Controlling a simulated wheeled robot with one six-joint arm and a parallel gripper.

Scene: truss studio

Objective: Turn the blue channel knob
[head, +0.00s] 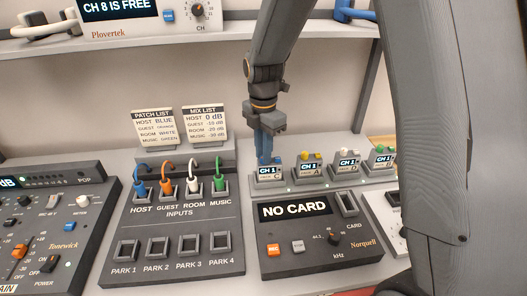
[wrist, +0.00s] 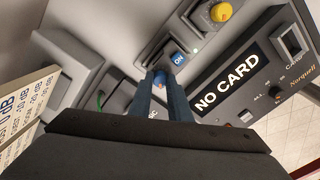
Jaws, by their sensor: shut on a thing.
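My gripper (head: 265,157) points down with its blue-grey fingers over the leftmost small grey channel box (head: 268,178), which has a "CH 1" display and the letter C. The blue knob is mostly hidden by the fingers in the head view. In the wrist view a bit of the blue knob (wrist: 160,76) shows between the tips of my gripper (wrist: 162,84), beside the box's display (wrist: 178,58). The fingers are shut on the knob. The knob's pointer direction cannot be read.
Channel boxes with yellow (head: 307,155), white (head: 347,154) and green (head: 379,149) knobs stand close by on the right. A "NO CARD" recorder (head: 300,240) lies in front. The patch panel (head: 180,228) with several coloured plugs is left. Two list cards (head: 155,127) stand behind it.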

